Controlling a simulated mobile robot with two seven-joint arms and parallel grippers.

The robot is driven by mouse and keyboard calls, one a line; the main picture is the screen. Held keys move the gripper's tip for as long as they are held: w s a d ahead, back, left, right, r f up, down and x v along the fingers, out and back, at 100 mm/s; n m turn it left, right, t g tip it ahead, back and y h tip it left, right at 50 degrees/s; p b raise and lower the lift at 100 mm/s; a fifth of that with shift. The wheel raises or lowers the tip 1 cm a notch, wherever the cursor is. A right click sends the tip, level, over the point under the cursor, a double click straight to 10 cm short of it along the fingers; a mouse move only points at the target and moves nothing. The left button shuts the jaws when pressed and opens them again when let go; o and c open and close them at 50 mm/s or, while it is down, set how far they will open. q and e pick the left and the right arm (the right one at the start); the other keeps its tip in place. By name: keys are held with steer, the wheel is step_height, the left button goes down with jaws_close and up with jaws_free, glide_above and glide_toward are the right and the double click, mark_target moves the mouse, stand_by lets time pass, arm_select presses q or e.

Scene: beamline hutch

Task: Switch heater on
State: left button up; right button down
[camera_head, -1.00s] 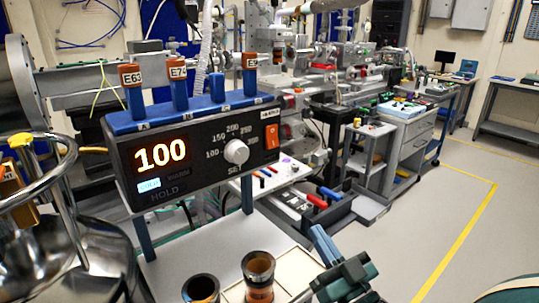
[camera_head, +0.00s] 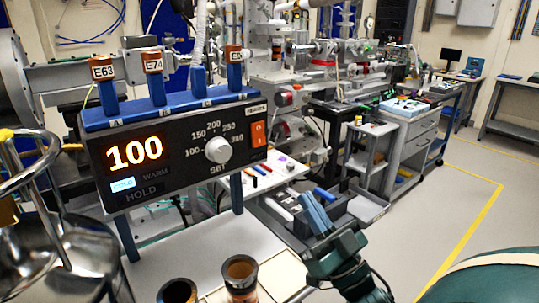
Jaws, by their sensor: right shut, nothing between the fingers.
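The heater (camera_head: 185,178) is a black box with a blue top rack, at the left in the head view. Its display (camera_head: 134,153) reads 100 in orange, and a small blue-white indicator (camera_head: 123,185) is lit below. WARM and HOLD look dim. A white dial (camera_head: 218,149) sits right of the display. An orange rocker switch (camera_head: 258,134) is at the right end of the front panel. My right gripper (camera_head: 308,200) is shut and empty, below and right of the switch and apart from it. My left gripper is not in view.
Several blue holders stand on the heater, some with orange labelled tops such as E63 (camera_head: 102,68). Two amber open-topped vessels (camera_head: 240,275) stand in front below. A shiny metal vessel (camera_head: 75,255) is at the lower left. A grey tray (camera_head: 345,225) lies behind my gripper. Open floor is at right.

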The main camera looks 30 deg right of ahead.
steer(key=p, duration=0.3)
glide_toward(260, 137)
step_height(260, 137, up, 4)
steer(key=w, duration=0.3)
steer(key=shift+w+a+f, duration=0.15)
steer(key=shift+w, duration=0.05)
steer(key=shift+w+f+p, duration=0.1)
steer(key=shift+w+p, duration=0.2)
steer(key=shift+w, duration=0.2)
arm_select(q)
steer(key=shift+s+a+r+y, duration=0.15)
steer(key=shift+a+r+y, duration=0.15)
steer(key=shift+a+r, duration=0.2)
